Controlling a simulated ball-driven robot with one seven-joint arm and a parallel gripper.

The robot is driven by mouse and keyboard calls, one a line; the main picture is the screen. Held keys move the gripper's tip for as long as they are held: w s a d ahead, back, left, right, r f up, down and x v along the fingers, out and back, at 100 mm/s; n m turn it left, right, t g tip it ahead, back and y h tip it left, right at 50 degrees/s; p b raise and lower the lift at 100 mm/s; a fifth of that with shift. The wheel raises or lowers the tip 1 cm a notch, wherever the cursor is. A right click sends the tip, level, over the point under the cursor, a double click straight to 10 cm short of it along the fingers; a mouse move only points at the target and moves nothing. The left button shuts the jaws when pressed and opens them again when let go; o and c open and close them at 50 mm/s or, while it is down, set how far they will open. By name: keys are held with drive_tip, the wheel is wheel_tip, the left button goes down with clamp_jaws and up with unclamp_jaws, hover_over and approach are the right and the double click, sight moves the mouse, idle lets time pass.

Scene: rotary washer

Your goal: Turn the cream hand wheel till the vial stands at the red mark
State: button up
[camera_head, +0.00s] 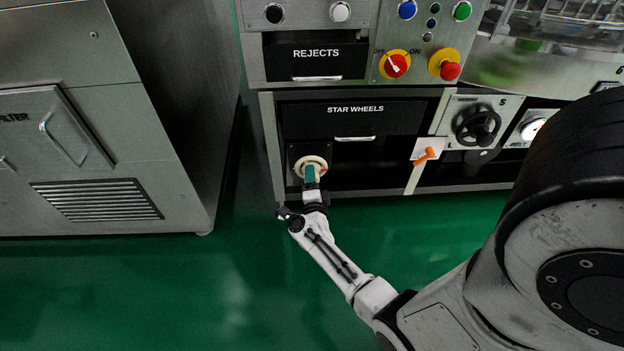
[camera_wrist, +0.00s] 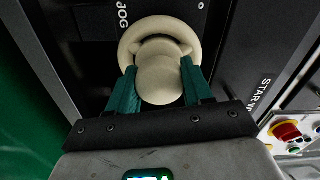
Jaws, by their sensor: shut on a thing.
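I cannot make out the vial or the red mark.
A black hand wheel (camera_head: 477,125) and an orange lever (camera_head: 425,157) are to the right. Red knobs (camera_head: 395,66) are above. A grey cabinet (camera_head: 100,130) stands at the left. Green floor (camera_head: 150,290) is clear in front.

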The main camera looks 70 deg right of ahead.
idle(0.3)
drive_tip(key=o, duration=1)
drive_tip(key=p+v, duration=0.3)
drive_tip(key=v, duration=0.7)
drive_tip(key=shift+s+a+f+p, duration=0.1)
drive_tip(key=shift+s+a+p, duration=0.1)
drive_tip(key=shift+a+p, duration=0.15)
